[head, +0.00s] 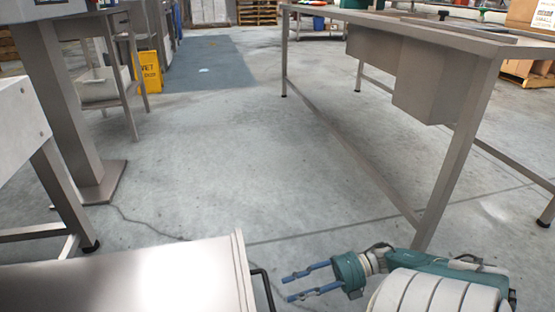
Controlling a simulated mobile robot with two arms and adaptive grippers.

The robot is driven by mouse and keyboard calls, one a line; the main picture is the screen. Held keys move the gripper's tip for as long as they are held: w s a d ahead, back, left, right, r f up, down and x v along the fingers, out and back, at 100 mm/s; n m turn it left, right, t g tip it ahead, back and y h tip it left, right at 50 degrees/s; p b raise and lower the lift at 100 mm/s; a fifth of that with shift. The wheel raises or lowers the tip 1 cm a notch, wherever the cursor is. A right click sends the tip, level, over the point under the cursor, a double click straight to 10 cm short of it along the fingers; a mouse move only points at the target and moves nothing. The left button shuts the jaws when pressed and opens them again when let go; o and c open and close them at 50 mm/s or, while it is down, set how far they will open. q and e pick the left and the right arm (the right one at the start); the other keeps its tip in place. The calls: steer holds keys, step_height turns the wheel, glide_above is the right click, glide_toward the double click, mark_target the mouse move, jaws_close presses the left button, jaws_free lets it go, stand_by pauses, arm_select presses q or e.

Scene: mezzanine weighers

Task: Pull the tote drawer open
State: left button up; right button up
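A grey metal unit (140,277) fills the lower left of the head view, with a raised lip along its right edge. A black bar handle (267,287) sticks out from its right face; this looks like the tote drawer's front, seen from above. The face itself is mostly hidden, and I cannot tell whether the drawer is shut. My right gripper (288,289) comes in from the right, its two blue fingers apart and pointing at the handle. The fingertips are just right of the handle, with a small gap and nothing visible between them. My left gripper is out of view.
A steel table (440,35) with a hanging box (430,85) stands at the right, its near leg (455,155) behind my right arm. A steel post (65,100) and a white-topped stand (20,125) are at the left. A yellow wet-floor sign (150,71) stands farther back. The middle floor is clear.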

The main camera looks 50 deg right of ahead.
steer(key=shift+v, duration=2.3)
